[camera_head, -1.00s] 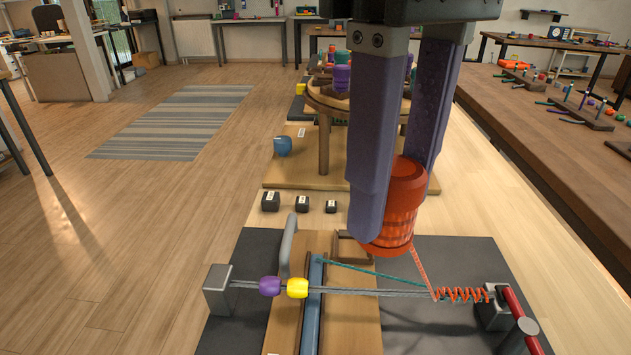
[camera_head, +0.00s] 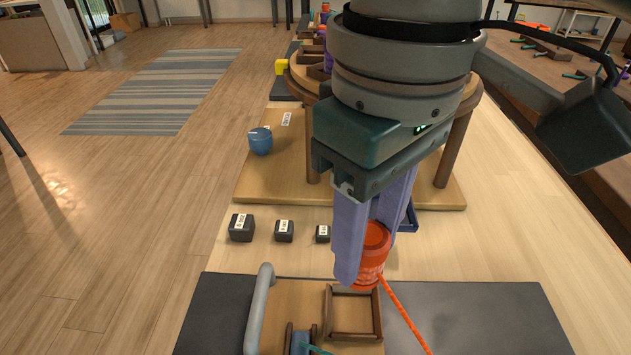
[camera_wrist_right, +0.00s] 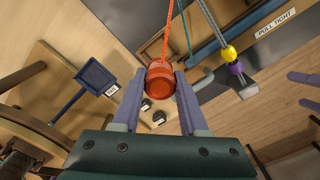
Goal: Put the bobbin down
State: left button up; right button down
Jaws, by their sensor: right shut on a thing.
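The orange bobbin (camera_head: 371,258) is held between the purple fingers of my right gripper (camera_head: 362,265). An orange cord runs from it down and to the right. In the right wrist view the bobbin (camera_wrist_right: 160,80) sits between both fingertips, and its cord leads upward. The bobbin is just behind a square wooden frame (camera_head: 328,310), and I cannot tell its exact height above the board. My left gripper (camera_wrist_right: 293,90) shows only as two parted purple fingers at the right edge of the wrist view, with nothing visible between them.
Several black weights (camera_head: 241,228) stand in a row behind the mat (camera_head: 215,315). A grey curved handle (camera_head: 259,310) rises left of the frame. A blue cup (camera_head: 260,141) and a round wooden stand (camera_head: 448,150) are farther back. A blue scoop-like tray (camera_wrist_right: 95,75) lies beside the bobbin.

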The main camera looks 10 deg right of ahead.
notch_tip(320, 180, down, 7)
jog(key=shift+f+b, duration=0.2)
jog(key=shift+b, duration=0.6)
jog(key=shift+w+f, duration=0.1)
jog(key=shift+f, duration=0.05)
jog(key=shift+f, duration=0.1)
jog(key=shift+f, duration=0.25)
jog(key=shift+c, duration=2.2)
grip_release()
